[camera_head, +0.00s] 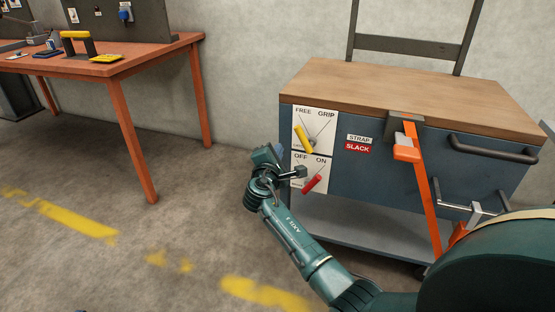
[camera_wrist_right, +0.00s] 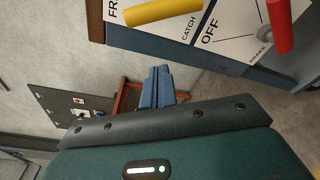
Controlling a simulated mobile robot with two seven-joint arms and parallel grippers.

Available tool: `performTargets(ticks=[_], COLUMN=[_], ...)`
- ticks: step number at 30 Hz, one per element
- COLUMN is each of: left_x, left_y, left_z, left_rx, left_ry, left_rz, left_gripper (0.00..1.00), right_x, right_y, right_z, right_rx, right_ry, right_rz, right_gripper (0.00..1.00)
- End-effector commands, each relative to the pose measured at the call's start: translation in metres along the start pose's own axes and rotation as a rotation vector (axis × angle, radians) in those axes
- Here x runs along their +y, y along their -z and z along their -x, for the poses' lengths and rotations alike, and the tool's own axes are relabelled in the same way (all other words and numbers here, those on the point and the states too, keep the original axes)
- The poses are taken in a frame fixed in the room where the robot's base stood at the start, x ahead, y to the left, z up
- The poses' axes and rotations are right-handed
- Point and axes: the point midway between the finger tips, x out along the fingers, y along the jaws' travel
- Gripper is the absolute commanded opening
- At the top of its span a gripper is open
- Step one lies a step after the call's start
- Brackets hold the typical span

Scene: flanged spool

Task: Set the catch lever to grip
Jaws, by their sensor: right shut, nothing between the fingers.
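The yellow catch lever (camera_head: 303,138) is on the white panel (camera_head: 327,121) at the left of the cart's front. Its handle tilts up and left, toward the FREE mark and away from GRIP. In the right wrist view the yellow handle (camera_wrist_right: 162,11) crosses the top, beside the word CATCH. My right gripper (camera_head: 279,150) is just left of the panel, below the yellow lever. Its blue fingers (camera_wrist_right: 158,86) are together and empty, apart from the lever. My left gripper does not show.
A red brake lever (camera_head: 312,184) sits below on the OFF/ON panel, close to my right wrist. A sign (camera_head: 357,147) reads SLACK. An orange table (camera_head: 125,68) stands at the left, with open floor between.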

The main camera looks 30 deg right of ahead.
Motion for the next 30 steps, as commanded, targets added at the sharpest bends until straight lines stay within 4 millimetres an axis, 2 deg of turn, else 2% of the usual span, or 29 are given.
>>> performTargets(ticks=[1,9,11,15,22,30], left_x=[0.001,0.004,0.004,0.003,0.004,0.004], left_y=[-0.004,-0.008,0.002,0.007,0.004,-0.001], left_z=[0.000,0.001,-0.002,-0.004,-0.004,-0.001], left_rx=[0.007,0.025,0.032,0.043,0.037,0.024], left_ry=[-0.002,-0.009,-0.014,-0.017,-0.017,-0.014], left_rz=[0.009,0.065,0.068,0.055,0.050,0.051], left_gripper=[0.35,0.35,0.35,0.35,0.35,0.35], right_x=[-0.003,-0.003,0.000,0.000,0.000,-0.001], right_y=[0.001,0.001,-0.006,-0.020,-0.035,-0.038], right_z=[-0.012,-0.057,-0.054,-0.048,-0.043,-0.042], right_rx=[-0.003,-0.002,0.000,0.000,0.000,0.001], right_ry=[-0.001,0.000,0.000,0.000,0.000,0.001], right_rz=[-0.001,-0.002,-0.003,-0.002,-0.001,-0.001], right_gripper=[0.00,0.00,0.00,0.00,0.00,0.00])
